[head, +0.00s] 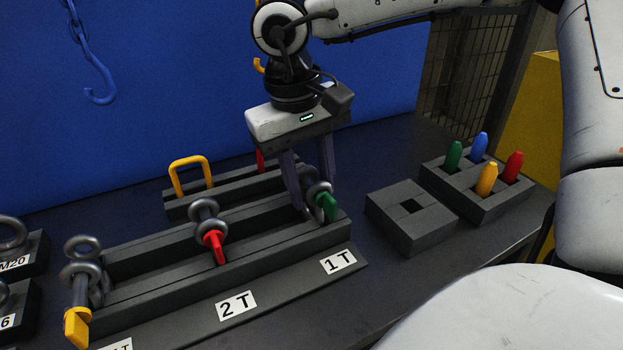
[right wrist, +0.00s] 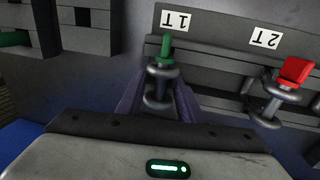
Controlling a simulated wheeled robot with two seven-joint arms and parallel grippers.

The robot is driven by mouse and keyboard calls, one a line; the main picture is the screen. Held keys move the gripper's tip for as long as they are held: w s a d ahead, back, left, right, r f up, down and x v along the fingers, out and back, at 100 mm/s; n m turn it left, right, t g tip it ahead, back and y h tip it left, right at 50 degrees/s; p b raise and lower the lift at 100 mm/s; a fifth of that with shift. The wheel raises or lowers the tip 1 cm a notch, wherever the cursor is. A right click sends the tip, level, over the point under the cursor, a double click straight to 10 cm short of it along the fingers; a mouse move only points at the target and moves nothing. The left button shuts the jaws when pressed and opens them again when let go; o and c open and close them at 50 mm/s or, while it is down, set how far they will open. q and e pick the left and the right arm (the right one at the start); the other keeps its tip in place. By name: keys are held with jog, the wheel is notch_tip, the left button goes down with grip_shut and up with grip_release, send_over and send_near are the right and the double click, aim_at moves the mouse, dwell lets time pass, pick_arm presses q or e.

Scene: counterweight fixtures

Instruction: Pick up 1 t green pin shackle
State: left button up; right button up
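The 1 T shackle with the green pin (head: 328,206) sits in the grey rack at its right end, behind the "1 T" label (head: 338,262). My right gripper (head: 312,200) points down over it, its two fingers open on either side of the shackle. In the right wrist view the green pin (right wrist: 166,46) and grey shackle (right wrist: 160,88) lie between the fingertips; any contact is hard to make out. The fingers partly hide the shackle in the head view. My left gripper is not in view.
The red-pin shackle (head: 213,243) stands left in the same rack, and a yellow-pin one (head: 78,322) farther left. A yellow handle (head: 190,172) is behind. A grey block (head: 410,218) and a holder with coloured pegs (head: 478,190) stand right. A blue hook (head: 100,90) hangs at upper left.

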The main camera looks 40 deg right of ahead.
grip_shut()
jog(key=shift+r, duration=0.15)
